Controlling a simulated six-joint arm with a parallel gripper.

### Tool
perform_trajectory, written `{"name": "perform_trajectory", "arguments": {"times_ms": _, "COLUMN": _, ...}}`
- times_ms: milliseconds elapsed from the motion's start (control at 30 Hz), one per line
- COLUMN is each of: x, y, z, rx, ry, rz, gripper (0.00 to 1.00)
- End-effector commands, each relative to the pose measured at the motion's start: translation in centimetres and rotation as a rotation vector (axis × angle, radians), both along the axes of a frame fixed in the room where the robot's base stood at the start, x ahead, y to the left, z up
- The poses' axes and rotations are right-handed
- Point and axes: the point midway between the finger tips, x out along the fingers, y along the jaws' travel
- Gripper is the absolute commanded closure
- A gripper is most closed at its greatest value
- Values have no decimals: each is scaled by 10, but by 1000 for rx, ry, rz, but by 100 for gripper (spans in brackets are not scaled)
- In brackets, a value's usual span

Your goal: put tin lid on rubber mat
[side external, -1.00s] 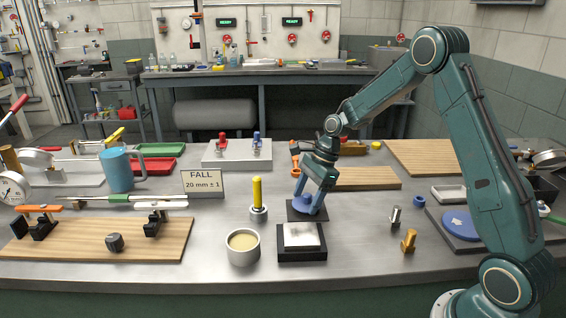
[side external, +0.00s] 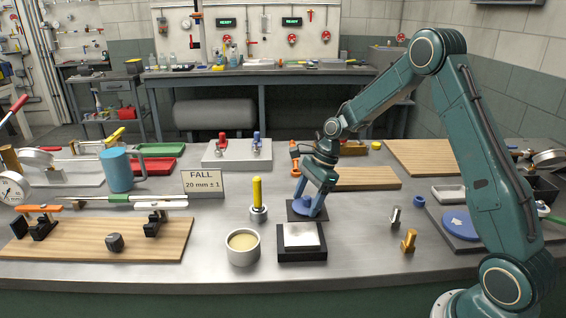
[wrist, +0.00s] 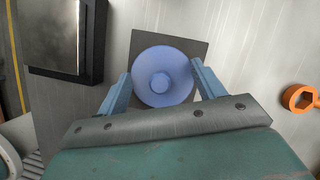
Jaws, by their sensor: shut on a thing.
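The tin lid, a blue round disc with a raised knob, shows between my fingers in the wrist view (wrist: 162,62) and low beneath my gripper in the side view (side external: 308,211). My gripper (side external: 311,200) is shut on the lid, with one finger at each side of its rim in the wrist view (wrist: 160,80). The rubber mat is a dark square (side external: 294,215) under the lid; its far corners show around the disc (wrist: 194,44). The lid lies over the mat, but I cannot tell whether it touches it. The near part of the mat is hidden.
A black-framed block with a pale top (side external: 302,236) stands just in front of the mat. A yellow-topped peg (side external: 257,195) and a cream-filled cup (side external: 243,247) stand to the left. Small metal pieces (side external: 409,241) stand right; bench between is clear.

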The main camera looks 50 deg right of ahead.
Motion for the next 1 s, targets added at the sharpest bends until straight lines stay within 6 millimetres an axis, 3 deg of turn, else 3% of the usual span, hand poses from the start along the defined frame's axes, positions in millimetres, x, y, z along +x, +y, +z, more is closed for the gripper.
{"name": "perform_trajectory", "arguments": {"times_ms": 100, "x": 0, "y": 0, "z": -1, "rx": 0, "ry": 0, "rz": 0, "gripper": 54}}
{"name": "perform_trajectory", "arguments": {"times_ms": 133, "x": 0, "y": 0, "z": -1, "rx": 0, "ry": 0, "rz": 0, "gripper": 26}}
{"name": "perform_trajectory", "arguments": {"times_ms": 233, "x": 0, "y": 0, "z": -1, "rx": 0, "ry": 0, "rz": 0, "gripper": 7}}
{"name": "perform_trajectory", "arguments": {"times_ms": 667, "x": 0, "y": -1, "z": 2, "rx": 0, "ry": -2, "rz": -1, "gripper": 7}}
{"name": "perform_trajectory", "arguments": {"times_ms": 1000, "x": -4, "y": -13, "z": 34, "rx": -1, "ry": -5, "rz": -2, "gripper": 7}}
